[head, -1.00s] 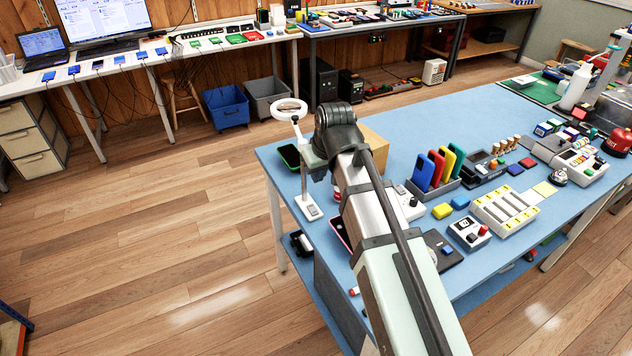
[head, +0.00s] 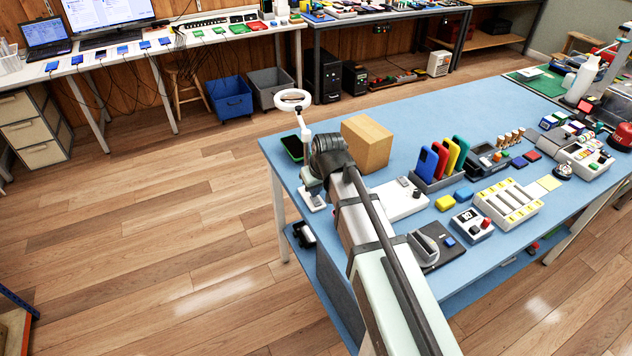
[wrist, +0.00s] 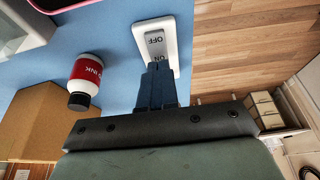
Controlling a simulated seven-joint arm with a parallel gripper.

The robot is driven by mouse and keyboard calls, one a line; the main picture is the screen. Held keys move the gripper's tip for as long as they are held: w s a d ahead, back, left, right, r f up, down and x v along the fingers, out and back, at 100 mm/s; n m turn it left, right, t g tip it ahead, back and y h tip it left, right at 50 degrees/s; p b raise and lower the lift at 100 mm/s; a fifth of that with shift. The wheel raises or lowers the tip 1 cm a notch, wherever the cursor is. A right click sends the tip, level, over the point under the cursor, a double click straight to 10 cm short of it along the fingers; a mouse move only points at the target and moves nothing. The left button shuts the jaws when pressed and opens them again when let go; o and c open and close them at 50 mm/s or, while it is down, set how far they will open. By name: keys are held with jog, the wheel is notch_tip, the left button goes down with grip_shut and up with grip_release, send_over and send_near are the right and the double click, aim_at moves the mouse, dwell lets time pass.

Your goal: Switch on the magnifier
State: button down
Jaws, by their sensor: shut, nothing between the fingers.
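The magnifier is a white ring (head: 292,99) on a thin stand at the table's far left corner. Its white base (head: 312,198) lies beside my arm. In the wrist view the base (wrist: 178,25) carries a grey rocker switch (wrist: 156,42) marked OFF and ON. My gripper (wrist: 158,66) is shut and empty, its dark fingertips over the ON end of the rocker. I cannot tell whether they touch it. In the head view my arm mostly hides the gripper.
A dark phone with a green screen (head: 293,148) lies by the stand. The table edge is close, with wooden floor (wrist: 240,60) beyond.

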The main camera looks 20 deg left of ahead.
jog(key=shift+f, duration=0.45)
jog(key=shift+w, duration=0.1)
jog(key=shift+w+a+f, duration=0.15)
jog(key=shift+a+f, duration=0.05)
jog(key=shift+s+d, duration=0.15)
jog(key=shift+s, duration=0.05)
jog(key=shift+s+d+g+h, duration=0.3)
jog(key=shift+s+d, duration=0.3)
jog(key=shift+w+r, duration=0.1)
jog(key=shift+r, duration=0.05)
